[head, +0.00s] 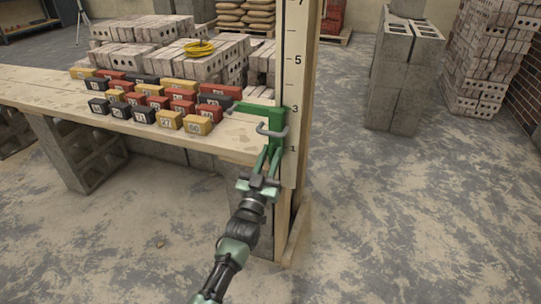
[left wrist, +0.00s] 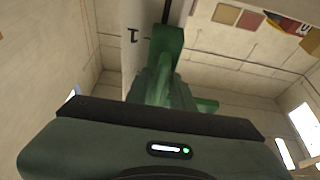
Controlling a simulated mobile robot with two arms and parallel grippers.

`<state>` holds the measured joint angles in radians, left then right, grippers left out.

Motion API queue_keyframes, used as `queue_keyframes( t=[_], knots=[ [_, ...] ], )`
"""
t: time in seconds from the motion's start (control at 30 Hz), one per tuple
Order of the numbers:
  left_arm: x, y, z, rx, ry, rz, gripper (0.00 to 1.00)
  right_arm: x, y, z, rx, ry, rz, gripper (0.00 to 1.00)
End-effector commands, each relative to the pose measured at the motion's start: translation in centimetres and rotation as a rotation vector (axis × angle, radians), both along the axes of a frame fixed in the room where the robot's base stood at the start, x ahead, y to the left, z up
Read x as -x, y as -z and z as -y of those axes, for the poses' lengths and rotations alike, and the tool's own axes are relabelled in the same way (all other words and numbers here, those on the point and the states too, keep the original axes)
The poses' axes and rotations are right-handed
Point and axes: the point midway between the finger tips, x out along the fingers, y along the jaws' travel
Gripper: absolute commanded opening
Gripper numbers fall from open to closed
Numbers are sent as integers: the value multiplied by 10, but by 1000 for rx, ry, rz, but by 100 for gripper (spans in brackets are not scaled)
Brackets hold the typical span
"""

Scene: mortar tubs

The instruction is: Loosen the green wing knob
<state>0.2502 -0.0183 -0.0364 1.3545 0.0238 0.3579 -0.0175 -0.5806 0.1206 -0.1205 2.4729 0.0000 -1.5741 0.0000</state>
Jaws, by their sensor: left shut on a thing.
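A green slider bracket (head: 275,118) with a grey handle (head: 271,131) sits on the upright numbered post (head: 291,85), its arm reaching left over the bench edge. My left gripper (head: 269,152) comes up from below and its fingertips are at the bracket's lower end. It is shut on the green wing knob, which the fingers mostly hide in the head view. In the left wrist view the green bracket (left wrist: 167,40) stands above the green wing knob (left wrist: 165,90), beside the post's mark 1. My right gripper is not in view.
Several small numbered blocks (head: 170,121) in red, black and yellow stand in rows on the wooden bench (head: 50,90), left of the post. Pale bricks (head: 170,65) are stacked behind. Grey hollow blocks (head: 395,75) stand at right. The floor (head: 420,210) in front is clear.

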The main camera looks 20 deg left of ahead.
Motion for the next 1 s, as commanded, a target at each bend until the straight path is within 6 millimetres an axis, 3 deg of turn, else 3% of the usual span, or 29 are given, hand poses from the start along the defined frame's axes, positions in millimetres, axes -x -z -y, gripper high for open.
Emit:
queue_keyframes(
  t=[0.1, 0.13, 0.2, 0.57, 0.67, 1.0],
  knots=[
    [0, 0, 0, 1, 0, 0, 0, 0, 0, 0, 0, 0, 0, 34],
    [0, 0, 0, 1, 0, 0, 26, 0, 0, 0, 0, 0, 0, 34],
    [0, 0, 0, 0, 0, 0, 45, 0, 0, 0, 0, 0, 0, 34],
    [3, 1, 0, -1, 1, -1, 45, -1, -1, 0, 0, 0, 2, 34],
    [13, 5, 0, -1, 1, -2, 45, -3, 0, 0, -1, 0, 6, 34],
    [63, 26, -2, 0, 1, -1, 45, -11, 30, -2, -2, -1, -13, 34]
  ],
)
